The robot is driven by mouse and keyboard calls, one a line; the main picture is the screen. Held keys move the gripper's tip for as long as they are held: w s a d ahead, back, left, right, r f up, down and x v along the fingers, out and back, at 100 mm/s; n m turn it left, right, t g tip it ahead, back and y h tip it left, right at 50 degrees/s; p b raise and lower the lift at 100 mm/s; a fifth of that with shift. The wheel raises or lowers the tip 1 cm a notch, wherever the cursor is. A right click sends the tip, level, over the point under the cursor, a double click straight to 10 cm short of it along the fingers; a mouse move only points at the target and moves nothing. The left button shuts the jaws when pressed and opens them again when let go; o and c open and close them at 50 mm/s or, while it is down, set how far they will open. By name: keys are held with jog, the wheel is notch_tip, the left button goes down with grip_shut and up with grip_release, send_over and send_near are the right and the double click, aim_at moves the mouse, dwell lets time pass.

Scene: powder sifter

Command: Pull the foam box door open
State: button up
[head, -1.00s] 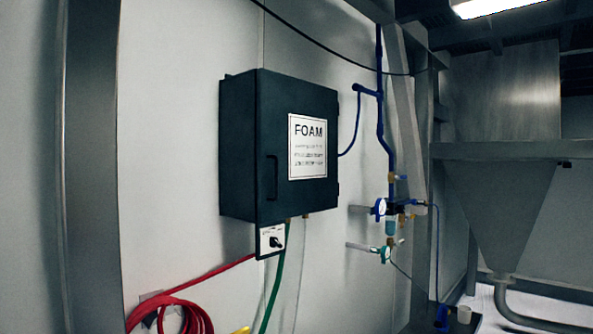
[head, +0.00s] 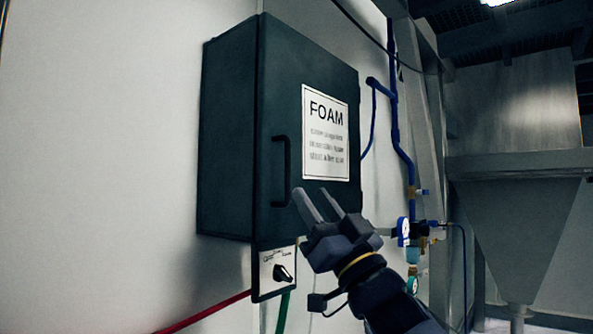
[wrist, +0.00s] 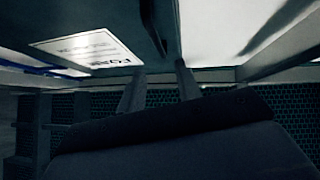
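The dark foam box (head: 228,140) hangs on the white wall, and its door (head: 330,205) looks shut. The door carries a white FOAM label (head: 330,135), which shows upside down in the wrist view (wrist: 88,50). A black bar handle (head: 283,172) stands upright on the door's left side; in the wrist view the handle (wrist: 152,22) is just ahead of the fingers. My gripper (head: 320,202) is in front of the door, a little right of and below the handle. Its two fingers are apart with nothing between them, and I see no contact with the handle.
A small switch panel (head: 277,270) sits below the box, with a green hose (head: 283,312) and a red hose (head: 205,312) near it. Blue pipes (head: 396,110) and gauges stand to the right. A metal hopper (head: 515,220) is farther right.

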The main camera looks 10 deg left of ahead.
aim_at(289, 162)
jog(key=shift+p+x, duration=2.25)
jog(key=shift+x, duration=2.9)
grip_shut()
